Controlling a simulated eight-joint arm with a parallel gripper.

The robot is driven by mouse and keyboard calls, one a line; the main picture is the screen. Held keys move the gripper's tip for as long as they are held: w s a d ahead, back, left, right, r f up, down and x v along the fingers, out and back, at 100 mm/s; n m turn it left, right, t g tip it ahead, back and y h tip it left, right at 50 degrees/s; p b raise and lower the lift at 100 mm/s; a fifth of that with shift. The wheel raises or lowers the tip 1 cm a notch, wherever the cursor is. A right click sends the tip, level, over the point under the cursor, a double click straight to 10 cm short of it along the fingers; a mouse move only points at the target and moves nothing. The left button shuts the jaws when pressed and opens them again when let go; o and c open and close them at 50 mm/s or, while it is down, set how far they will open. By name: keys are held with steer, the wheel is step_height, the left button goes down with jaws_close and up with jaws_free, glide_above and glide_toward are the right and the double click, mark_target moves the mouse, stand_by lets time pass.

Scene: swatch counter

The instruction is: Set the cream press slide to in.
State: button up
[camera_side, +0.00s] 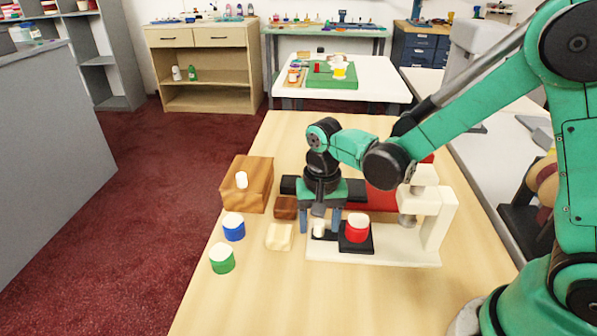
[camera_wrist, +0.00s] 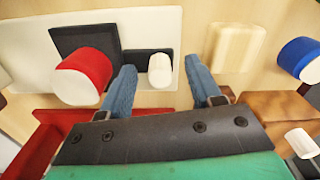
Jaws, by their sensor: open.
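The cream press (camera_side: 440,222) stands at the right of the counter on a flat base, its head above the base. Its black slide (camera_side: 355,247) sits out to the left of the head and carries a red cup with a white top (camera_side: 357,228). A white knob (camera_side: 318,229) stands on the slide's left end; it also shows in the wrist view (camera_wrist: 160,71). My gripper (camera_side: 319,222) points down with its blue fingers open on either side of the knob. In the wrist view the left finger is closer to the knob; a gap shows at the right finger.
A wooden block with a white knob (camera_side: 259,191), a blue cup (camera_side: 234,232), a green cup (camera_side: 222,263), a cream piece (camera_side: 279,237) and a small brown block (camera_side: 285,207) lie to the left. A red tray (camera_side: 380,200) is behind. The front counter is clear.

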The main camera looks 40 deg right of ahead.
jaws_close()
stand_by(1.4)
